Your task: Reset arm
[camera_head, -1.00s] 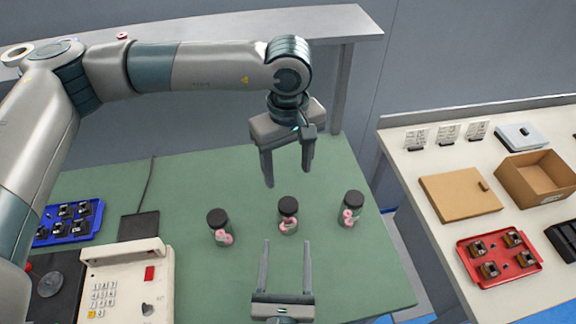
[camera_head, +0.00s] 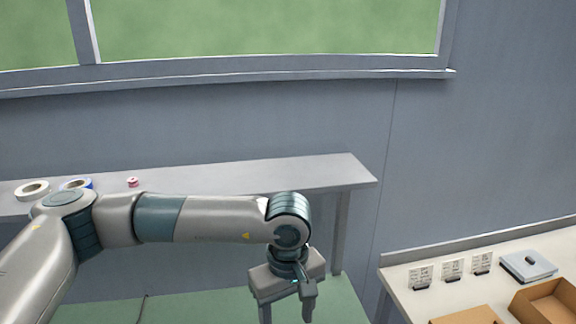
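My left arm reaches in from the left across the view. My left gripper (camera_head: 286,310) points down over the green table (camera_head: 190,308). Its fingers are apart at the bottom edge of the picture, and their tips are cut off. I see nothing between the visible parts of the fingers. My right gripper is out of the picture.
A grey shelf (camera_head: 240,175) behind the arm holds tape rolls (camera_head: 32,191) and a small pink item (camera_head: 133,182). The right-hand table (camera_head: 400,290) carries small cards (camera_head: 452,271), a grey device (camera_head: 528,267) and cardboard boxes (camera_head: 545,302). A window (camera_head: 270,30) is above.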

